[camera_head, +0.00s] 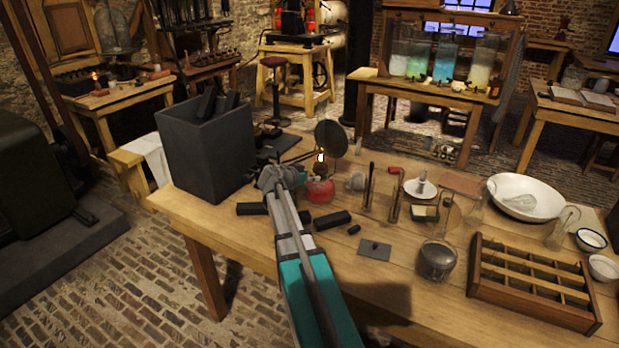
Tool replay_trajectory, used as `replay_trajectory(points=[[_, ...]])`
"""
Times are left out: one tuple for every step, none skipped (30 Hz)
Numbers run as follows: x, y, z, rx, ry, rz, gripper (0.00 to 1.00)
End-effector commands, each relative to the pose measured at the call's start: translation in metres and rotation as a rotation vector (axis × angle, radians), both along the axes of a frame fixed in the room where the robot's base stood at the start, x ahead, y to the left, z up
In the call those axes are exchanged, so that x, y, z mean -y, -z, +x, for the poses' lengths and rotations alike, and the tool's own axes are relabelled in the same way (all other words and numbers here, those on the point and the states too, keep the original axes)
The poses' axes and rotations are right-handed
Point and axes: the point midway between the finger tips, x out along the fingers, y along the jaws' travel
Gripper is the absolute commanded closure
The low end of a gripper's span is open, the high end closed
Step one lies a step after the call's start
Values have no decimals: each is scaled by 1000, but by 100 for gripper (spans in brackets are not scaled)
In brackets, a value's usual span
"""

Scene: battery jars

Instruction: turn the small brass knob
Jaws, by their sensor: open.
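A small lamp with a red base (320,190) stands on the wooden table. Its lit chimney (320,163) glows, and a dark round disc (331,138) stands behind it. My gripper (281,176) is open and just left of the lamp, near the height of its red base. My arm reaches up to it from the bottom of the picture. I cannot make out the small brass knob; it is too small or hidden by my gripper. I cannot tell whether my fingers touch the lamp.
A tall dark box (207,150) stands close to the left. Black blocks (332,220) lie in front of the lamp. Thin upright tubes (395,195), a glass jar (437,262), a white basin (525,197) and a divided wooden tray (530,285) stand to the right.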

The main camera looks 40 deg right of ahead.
Motion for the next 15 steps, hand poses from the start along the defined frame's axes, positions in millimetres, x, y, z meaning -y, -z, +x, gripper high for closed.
replay_trajectory(points=[[0, 0, 0, 0, 0, 0, 35], [0, 0, 0, 0, 0, 0, 35], [0, 0, 0, 0, 0, 0, 35], [0, 0, 0, 0, 0, 0, 39], [0, 0, 0, 0, 0, 0, 45], [0, 0, 0, 0, 0, 0, 52], [0, 0, 0, 0, 0, 0, 58], [0, 0, 0, 0, 0, 0, 63], [0, 0, 0, 0, 0, 0, 71], [-1, 0, 0, 0, 0, 0, 76], [-1, 0, 0, 0, 0, 0, 82], [-1, 0, 0, 0, 0, 0, 89], [-1, 0, 0, 0, 0, 0, 95], [-1, 0, 0, 0, 0, 0, 100], [-1, 0, 0, 0, 0, 0, 100]])
